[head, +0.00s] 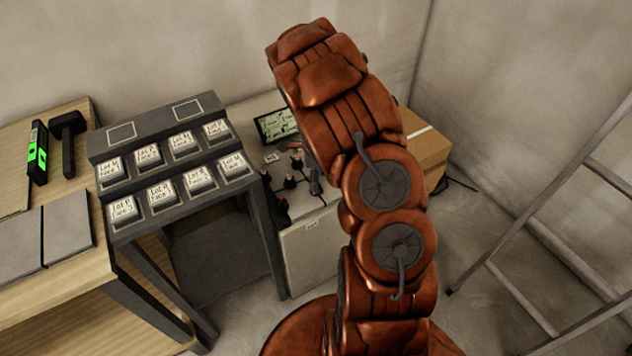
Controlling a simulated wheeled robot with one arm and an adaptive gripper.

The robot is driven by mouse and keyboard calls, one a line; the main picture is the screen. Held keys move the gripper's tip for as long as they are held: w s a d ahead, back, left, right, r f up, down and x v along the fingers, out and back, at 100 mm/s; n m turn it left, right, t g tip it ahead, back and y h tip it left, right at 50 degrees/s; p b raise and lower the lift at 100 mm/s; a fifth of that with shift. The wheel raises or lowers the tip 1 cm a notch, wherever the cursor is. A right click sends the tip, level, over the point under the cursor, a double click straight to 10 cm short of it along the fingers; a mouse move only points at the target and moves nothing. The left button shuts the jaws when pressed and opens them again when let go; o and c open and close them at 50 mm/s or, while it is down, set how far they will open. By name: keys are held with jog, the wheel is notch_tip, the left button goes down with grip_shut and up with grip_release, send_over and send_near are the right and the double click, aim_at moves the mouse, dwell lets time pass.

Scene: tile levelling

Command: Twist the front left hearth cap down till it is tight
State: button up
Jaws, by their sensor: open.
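Several small dark caps stand on the pale top of a box-like unit (312,255) in the middle of the head view. The one nearest the front left looks to be the front left hearth cap (281,206), but its thread and tightness are too small to tell. Another dark cap (290,182) stands behind it. My copper arm rises in front and covers the right part of the unit. A dark finger-like part of my gripper (315,183) shows at the arm's left edge, above the caps. The rest of my gripper is hidden, and I see nothing held.
A dark rack (150,228) with labelled tiles stands left of the unit. A wooden bench (65,285) with grey slabs, a green-lit level (38,152) and a mallet (68,140) is further left. A cardboard box (428,150) and a ladder (520,295) stand right.

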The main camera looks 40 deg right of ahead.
notch_tip(320, 180, up, 10)
dwell(0.4)
jog(key=shift+f, duration=0.15)
dwell(0.4)
jog(key=s+a+r+n+p, duration=0.3)
jog(key=s+a+r+n, duration=0.3)
jog(key=r, duration=0.3)
jog(key=s+a+r+n+p, duration=0.3)
jog(key=s+a+r+n, duration=0.35)
jog(key=r, duration=0.25)
jog(key=s+a+r+n+g+p, duration=0.1)
jog(key=s+a+r+n+p, duration=0.1)
jog(key=s+a+r+n, duration=0.2)
jog(key=s+a+r+n+p, duration=0.3)
jog(key=s+n, duration=0.7)
jog(key=s, duration=0.4)
jog(key=shift+a+r+g, duration=0.4)
jog(key=shift+a, duration=0.4)
